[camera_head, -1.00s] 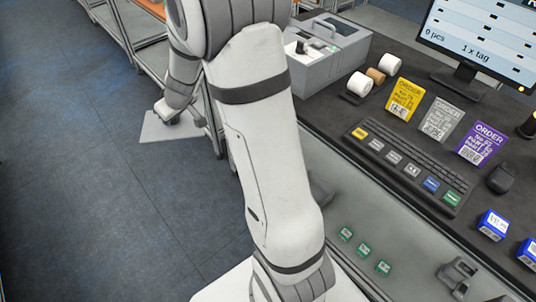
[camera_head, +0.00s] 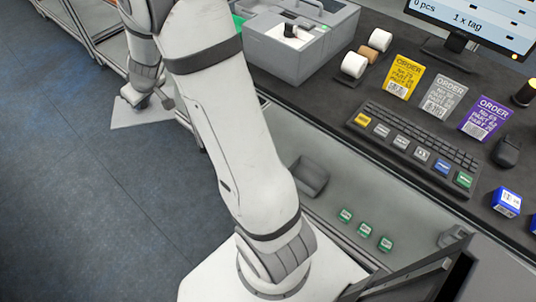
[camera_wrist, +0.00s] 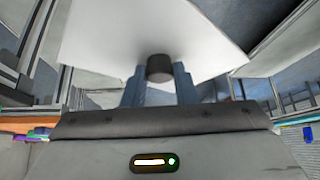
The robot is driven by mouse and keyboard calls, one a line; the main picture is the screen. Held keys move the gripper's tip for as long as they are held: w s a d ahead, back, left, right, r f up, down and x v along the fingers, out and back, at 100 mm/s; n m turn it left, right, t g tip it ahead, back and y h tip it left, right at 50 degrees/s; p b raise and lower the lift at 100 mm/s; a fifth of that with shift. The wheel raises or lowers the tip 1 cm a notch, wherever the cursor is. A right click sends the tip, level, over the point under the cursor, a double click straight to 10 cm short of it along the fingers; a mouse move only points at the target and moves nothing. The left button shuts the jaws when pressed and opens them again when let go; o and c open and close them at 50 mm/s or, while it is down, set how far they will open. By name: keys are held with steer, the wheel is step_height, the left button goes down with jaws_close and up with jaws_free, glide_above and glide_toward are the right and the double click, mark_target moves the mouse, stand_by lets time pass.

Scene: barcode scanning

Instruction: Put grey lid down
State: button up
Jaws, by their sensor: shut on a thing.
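My gripper (camera_wrist: 159,88) is shut on the dark round knob (camera_wrist: 160,68) of a flat, pale grey lid. The lid (camera_wrist: 110,35) fills the upper middle of the wrist view. In the head view my gripper (camera_head: 146,96) is at the upper left, and part of the lid (camera_head: 138,113) shows under it as a pale plate. There the lid is off to the left of the counter, seen against the floor. My wrist hides part of it, and I see nothing touching it from below.
A grey box-shaped device (camera_head: 300,50) stands on the dark counter beside paper rolls (camera_head: 353,65). A keyboard (camera_head: 415,140), order cards (camera_head: 440,97) and an empty grey bin (camera_head: 309,177) are to the right. Metal racks (camera_head: 80,25) stand at the upper left. The floor (camera_head: 70,170) is clear.

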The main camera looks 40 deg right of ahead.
steer(key=w+d+f+m+h+b, duration=0.3)
steer(key=d+f+b, duration=0.4)
steer(key=d+f, duration=0.6)
steer(key=w+d+f+m+h+b, duration=0.1)
steer(key=w+d+f+m+b, duration=0.35)
steer(key=d+f, duration=0.95)
steer(key=s+d+f+m+g+h+b, duration=0.1)
steer(key=s+d+f+m+b, duration=0.35)
steer(key=f, duration=0.55)
steer(key=s+d+f+m+g+h+b, duration=0.1)
steer(key=s+d+f+b, duration=0.3)
steer(key=d+f, duration=0.45)
steer(key=s+d+f+m+g+h+b, duration=0.1)
steer(key=s+d+f+m+b, duration=0.3)
steer(key=f, duration=0.6)
steer(key=shift+n, duration=0.9)
steer(key=shift+w+d+f+b, duration=0.2)
steer(key=shift+f+b, duration=1)
steer(key=shift+f, duration=0.45)
steer(key=shift+w+d+f+b, duration=0.2)
steer(key=shift+f+b, duration=0.95)
steer(key=shift+f, duration=0.55)
steer(key=shift+w+d+f+b, duration=0.2)
steer(key=shift+f+b, duration=1)
steer(key=shift+f, duration=0.45)
steer(key=o, duration=1)
